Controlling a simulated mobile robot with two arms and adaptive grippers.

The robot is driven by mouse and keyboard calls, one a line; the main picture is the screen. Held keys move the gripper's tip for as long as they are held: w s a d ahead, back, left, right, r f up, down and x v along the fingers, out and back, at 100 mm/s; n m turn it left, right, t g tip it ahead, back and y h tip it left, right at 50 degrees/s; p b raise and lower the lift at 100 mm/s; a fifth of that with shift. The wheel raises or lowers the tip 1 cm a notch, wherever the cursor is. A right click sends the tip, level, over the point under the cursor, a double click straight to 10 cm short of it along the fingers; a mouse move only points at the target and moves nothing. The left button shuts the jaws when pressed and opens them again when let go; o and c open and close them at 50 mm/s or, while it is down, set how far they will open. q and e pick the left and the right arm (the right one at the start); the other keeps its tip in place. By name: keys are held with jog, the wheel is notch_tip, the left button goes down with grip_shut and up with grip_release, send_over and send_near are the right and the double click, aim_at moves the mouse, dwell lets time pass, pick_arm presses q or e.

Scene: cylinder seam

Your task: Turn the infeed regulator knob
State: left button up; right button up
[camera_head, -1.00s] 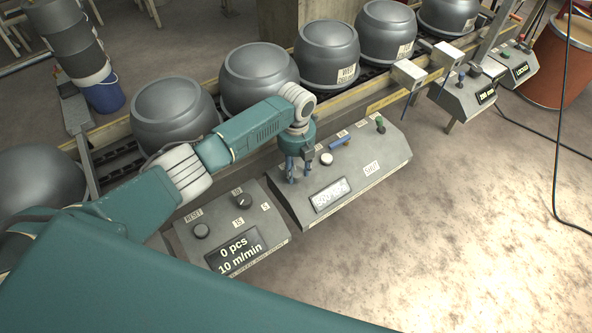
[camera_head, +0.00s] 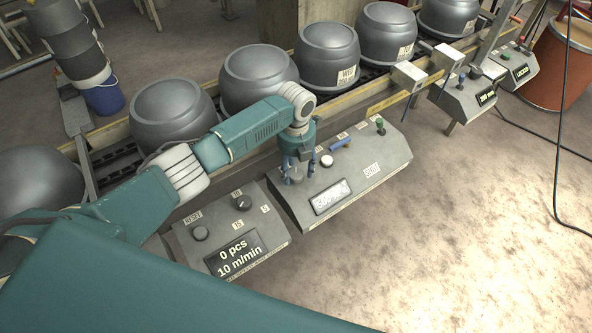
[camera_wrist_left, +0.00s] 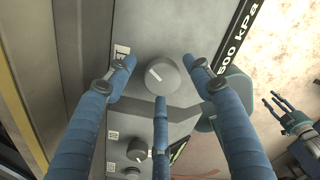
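The regulator knob (camera_wrist_left: 160,75) is a round grey knob with a white pointer line, on the sloped panel whose display (camera_head: 331,196) reads 500 kPa. In the head view the knob (camera_head: 296,175) shows between my left gripper's fingers. My left gripper (camera_head: 298,168) is above it, pointing down. In the left wrist view its three blue fingers (camera_wrist_left: 163,90) are spread around the knob with gaps, so it is open and empty. My right gripper (camera_wrist_left: 284,108) shows at the right edge of the left wrist view, fingers apart, away from the panel.
A second panel (camera_head: 278,244) with two dark knobs and a counter display stands to the left. A white button (camera_head: 327,160), a blue part (camera_head: 341,142) and a green knob (camera_head: 380,125) sit on the regulator panel. Grey drums (camera_head: 258,78) line the conveyor behind.

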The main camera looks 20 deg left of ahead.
aim_at(296, 173)
pick_arm(q)
jog(key=shift+s+f, duration=0.1)
notch_tip(296, 173, up, 12)
dwell(0.6)
dwell(0.4)
